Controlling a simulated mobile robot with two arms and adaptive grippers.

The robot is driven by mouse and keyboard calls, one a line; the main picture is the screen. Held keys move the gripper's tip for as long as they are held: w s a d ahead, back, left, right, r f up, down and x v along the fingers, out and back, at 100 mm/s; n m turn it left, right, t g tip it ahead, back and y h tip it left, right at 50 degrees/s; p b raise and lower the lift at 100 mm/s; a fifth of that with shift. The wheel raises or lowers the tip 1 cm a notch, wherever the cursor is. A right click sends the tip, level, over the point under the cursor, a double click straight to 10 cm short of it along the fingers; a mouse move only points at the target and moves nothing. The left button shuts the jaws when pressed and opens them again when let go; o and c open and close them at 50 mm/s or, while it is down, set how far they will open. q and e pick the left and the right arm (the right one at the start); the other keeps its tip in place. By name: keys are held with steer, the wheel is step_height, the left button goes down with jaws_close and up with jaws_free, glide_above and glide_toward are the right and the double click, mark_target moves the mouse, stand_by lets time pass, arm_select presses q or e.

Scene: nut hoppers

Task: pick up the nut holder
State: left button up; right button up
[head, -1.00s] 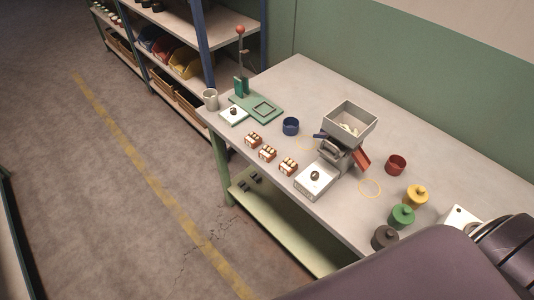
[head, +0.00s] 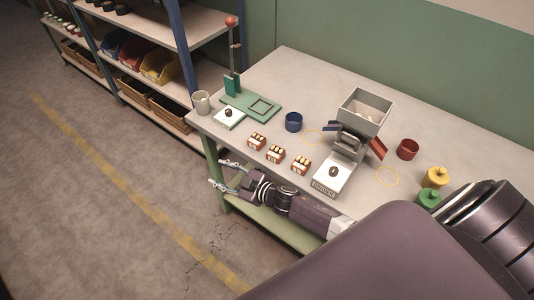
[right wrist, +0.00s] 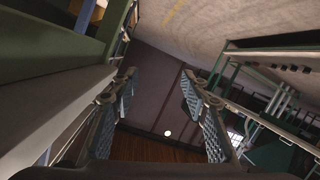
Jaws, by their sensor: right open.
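Three small brown holders with pale, nut-like pieces on top stand in a row near the table's front edge: the left one (head: 257,141), the middle one (head: 275,154) and the right one (head: 300,165). I cannot tell which is meant. A grey hopper (head: 364,112) with pale pieces inside stands behind a white scale-like box (head: 332,177). My right gripper (head: 220,174) is open and empty, in front of the table's front edge and apart from the holders. Its spread fingers (right wrist: 158,76) show in the right wrist view with nothing between them. My left gripper is not in view.
A green lever press (head: 250,106), a white cup (head: 201,102) and a blue cup (head: 293,122) stand at the left and middle. A red cup (head: 407,149) and a yellow pot (head: 435,177) are at the right. Shelves (head: 150,60) stand at the left. The table's back is clear.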

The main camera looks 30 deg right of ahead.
steer(key=s+a+r+n+g+y+b, duration=0.1)
steer(key=a+r+n+g+y, duration=0.35)
steer(key=r+n, duration=0.3)
steer(key=s+a+r+n+g+y+b, duration=0.1)
steer(key=a+r+n+g+y+b, duration=0.1)
steer(key=a+r+n+g+y, duration=0.45)
step_height(320, 180, up, 4)
steer(key=g+h+b, duration=0.2)
steer(key=h+b, duration=0.1)
steer(key=h, duration=1.4)
glide_above(276, 151)
steer(key=shift+w+f, duration=0.15)
steer(key=shift+f, duration=0.05)
steer(key=f, duration=0.2)
steer(key=f+p, duration=0.1)
steer(key=f, duration=0.1)
steer(key=f+p, duration=0.1)
steer(key=f, duration=0.2)
steer(key=shift+s, duration=0.25)
steer(key=shift+f, duration=0.25)
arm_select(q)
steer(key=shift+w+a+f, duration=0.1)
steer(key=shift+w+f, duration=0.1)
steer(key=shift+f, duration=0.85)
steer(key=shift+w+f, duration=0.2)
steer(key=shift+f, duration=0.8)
arm_select(e)
steer(key=c, duration=0.9)
